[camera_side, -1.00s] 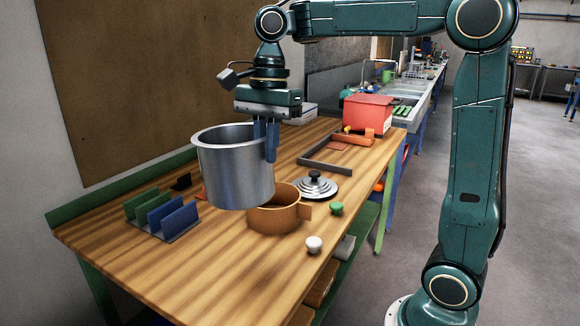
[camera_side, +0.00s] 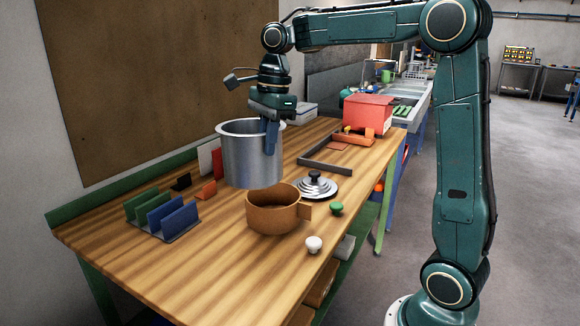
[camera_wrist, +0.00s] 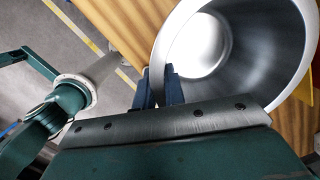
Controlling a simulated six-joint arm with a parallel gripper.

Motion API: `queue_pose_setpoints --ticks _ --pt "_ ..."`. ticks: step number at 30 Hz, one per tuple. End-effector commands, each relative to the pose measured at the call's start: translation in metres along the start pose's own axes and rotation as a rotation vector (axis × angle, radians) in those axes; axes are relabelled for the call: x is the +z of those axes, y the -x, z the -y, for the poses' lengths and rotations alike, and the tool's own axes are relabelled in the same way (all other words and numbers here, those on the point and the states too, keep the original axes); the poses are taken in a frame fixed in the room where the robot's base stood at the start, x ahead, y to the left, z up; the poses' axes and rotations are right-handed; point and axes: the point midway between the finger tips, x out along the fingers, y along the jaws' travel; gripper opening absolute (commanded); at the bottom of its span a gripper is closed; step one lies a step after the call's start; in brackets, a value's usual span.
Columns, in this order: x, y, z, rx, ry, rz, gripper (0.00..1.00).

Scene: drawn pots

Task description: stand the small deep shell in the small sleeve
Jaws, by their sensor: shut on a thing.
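The small deep shell is a tall grey metal pot (camera_side: 250,158). My gripper (camera_side: 271,138) is shut on its wall at the right side of the rim and holds it upright. In the wrist view my fingers (camera_wrist: 160,90) pinch the rim of the pot (camera_wrist: 290,70), whose inside looks empty. The small sleeve is a brown ring-like vessel with a side handle (camera_side: 272,215), standing on the table. The pot is behind it and higher in the side view; its base appears just above the sleeve's far rim. The pot hides part of the table behind it.
A stepped metal lid with a black knob (camera_side: 316,187) lies right of the sleeve. A green knob (camera_side: 336,208) and a white knob (camera_side: 314,244) stand near the front edge. A rack with green and blue plates (camera_side: 163,216) is at left. The front-left wooden table (camera_side: 215,275) is clear.

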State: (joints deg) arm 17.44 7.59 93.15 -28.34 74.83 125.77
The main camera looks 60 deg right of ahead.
Motion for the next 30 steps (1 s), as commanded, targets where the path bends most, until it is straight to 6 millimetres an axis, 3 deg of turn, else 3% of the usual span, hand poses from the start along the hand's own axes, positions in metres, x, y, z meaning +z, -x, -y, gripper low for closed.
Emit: queue_pose_setpoints --ticks 6,12,30 --pt "-0.040 -0.008 0.035 -0.052 -0.223 -0.014 0.00" --pt "-0.058 -0.011 0.047 -0.075 -0.317 -0.025 0.00" --pt "-0.060 -0.013 0.049 -0.085 -0.324 -0.026 0.00"
